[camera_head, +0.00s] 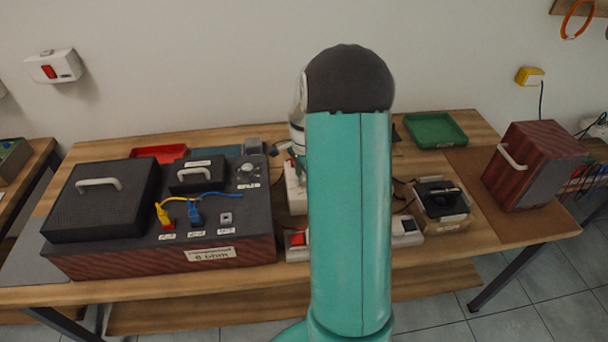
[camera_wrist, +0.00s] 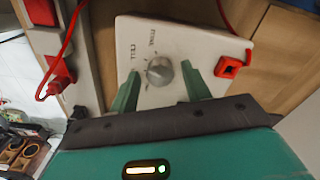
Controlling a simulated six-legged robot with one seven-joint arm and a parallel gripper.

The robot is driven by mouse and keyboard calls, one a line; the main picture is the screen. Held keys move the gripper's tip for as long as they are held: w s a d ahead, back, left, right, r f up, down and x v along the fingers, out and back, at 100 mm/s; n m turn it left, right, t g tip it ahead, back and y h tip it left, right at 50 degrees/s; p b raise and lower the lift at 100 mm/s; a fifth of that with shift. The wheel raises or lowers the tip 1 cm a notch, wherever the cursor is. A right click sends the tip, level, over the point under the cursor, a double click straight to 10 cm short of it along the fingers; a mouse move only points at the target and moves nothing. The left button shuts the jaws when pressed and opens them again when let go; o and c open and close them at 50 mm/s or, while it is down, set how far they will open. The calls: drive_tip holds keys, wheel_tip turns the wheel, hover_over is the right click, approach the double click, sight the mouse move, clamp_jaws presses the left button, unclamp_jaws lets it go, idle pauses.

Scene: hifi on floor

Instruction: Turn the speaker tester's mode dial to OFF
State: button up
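The speaker tester looks to be the white box (camera_wrist: 205,38) in the wrist view, with a round grey mode dial (camera_wrist: 159,72) and dark lettering beside it, too small to read surely. I cannot tell which mark the dial points to. My gripper (camera_wrist: 160,77) has its two green fingers apart, one on each side of the dial, with a gap visible on both sides. In the head view the white box (camera_head: 296,196) stands mid-table, largely hidden behind my arm, and the dial is not visible there.
A large dark speaker box (camera_head: 160,262) with blue and yellow plugs stands left of the tester. A red socket (camera_wrist: 229,67) with a red cable sits on the tester's edge. A green tray (camera_head: 435,130) and a wooden speaker (camera_head: 530,165) stand to the right.

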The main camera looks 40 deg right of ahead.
drive_tip(key=c, duration=0.8)
drive_tip(key=shift+n, duration=0.3)
drive_tip(key=n, duration=0.8)
drive_tip(key=shift+n, duration=0.4)
drive_tip(key=n, duration=0.4)
drive_tip(key=shift+r, duration=0.1)
drive_tip(key=n, duration=0.4)
drive_tip(key=shift+n, duration=0.4)
